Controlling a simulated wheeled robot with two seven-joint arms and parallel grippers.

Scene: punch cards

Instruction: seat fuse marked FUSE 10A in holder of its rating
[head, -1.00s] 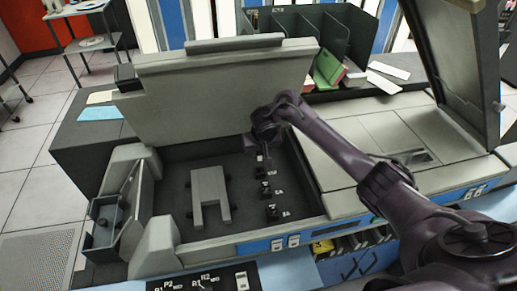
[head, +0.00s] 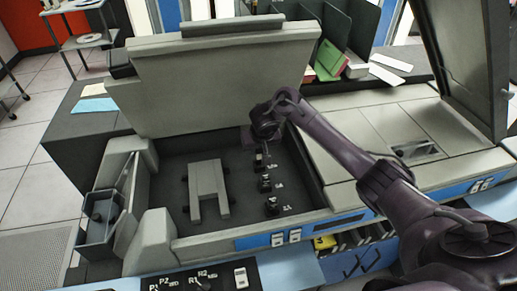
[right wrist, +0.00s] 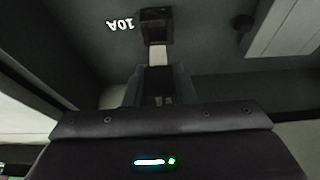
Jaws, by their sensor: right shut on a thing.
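My right gripper (head: 260,148) reaches down into the open dark bay, at the far end of a row of small black fuse holders. In the right wrist view its fingers (right wrist: 160,88) are shut on a pale fuse (right wrist: 157,56). The fuse's far end meets or overlaps the black holder marked 10A (right wrist: 155,22); I cannot tell whether it is seated. The fuse's own marking is not readable. Two other holders, a middle one (head: 265,184) and a near one (head: 271,207), show closer to the front. My left gripper is out of view.
A grey bracket (head: 208,180) stands in the bay left of the holders. A raised lid (head: 215,80) stands behind the bay, and a grey side wall (head: 160,236) bounds its left. A flat grey deck (head: 385,140) lies to the right, under my right arm.

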